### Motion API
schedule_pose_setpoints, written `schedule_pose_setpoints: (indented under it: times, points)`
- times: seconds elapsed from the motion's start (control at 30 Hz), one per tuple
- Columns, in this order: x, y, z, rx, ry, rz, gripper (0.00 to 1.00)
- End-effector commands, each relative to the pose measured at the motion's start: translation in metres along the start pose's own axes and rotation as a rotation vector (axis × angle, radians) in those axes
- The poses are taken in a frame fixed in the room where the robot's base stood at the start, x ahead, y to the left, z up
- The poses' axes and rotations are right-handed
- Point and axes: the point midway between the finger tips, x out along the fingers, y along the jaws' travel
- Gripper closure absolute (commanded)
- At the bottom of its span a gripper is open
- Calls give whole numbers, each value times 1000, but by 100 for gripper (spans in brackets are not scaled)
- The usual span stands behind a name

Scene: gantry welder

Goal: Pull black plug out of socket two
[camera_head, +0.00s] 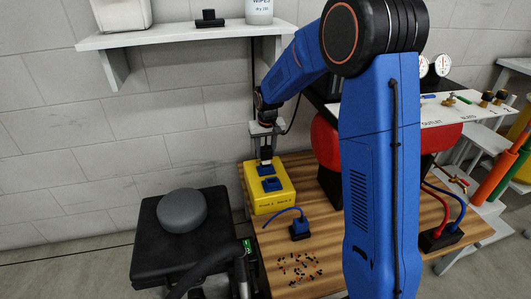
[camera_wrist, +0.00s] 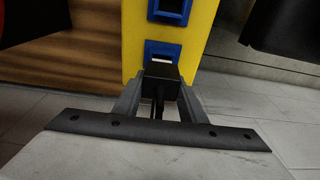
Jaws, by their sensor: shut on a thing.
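The yellow socket box (camera_head: 270,196) stands on the wooden table and has two blue sockets on top. The near blue socket (camera_head: 272,184) is empty. My gripper (camera_head: 265,156) points down over the far blue socket (camera_head: 264,170). In the wrist view, my gripper (camera_wrist: 158,92) is shut on the black plug (camera_wrist: 162,72). The plug lies in front of one blue socket (camera_wrist: 180,47) and covers part of its opening. I cannot tell whether the plug is still seated in it. The other blue socket (camera_wrist: 170,10) shows at the top edge of the wrist view.
A blue plug with a cable (camera_head: 300,229) and scattered small parts (camera_head: 298,269) lie on the table (camera_head: 335,262). A red rounded thing (camera_head: 326,142) stands right of the box. A black stool with a grey disc (camera_head: 182,210) is to the left. A wall shelf (camera_head: 180,36) hangs above.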

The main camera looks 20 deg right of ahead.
Motion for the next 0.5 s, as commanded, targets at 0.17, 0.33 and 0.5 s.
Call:
schedule_pose_setpoints:
  times: [0.17,0.33,0.5]
  points:
    - [-5,0,-1,0,1,0,87]
    - [-9,0,-2,0,2,0,87]
    - [-13,0,-2,0,2,0,87]
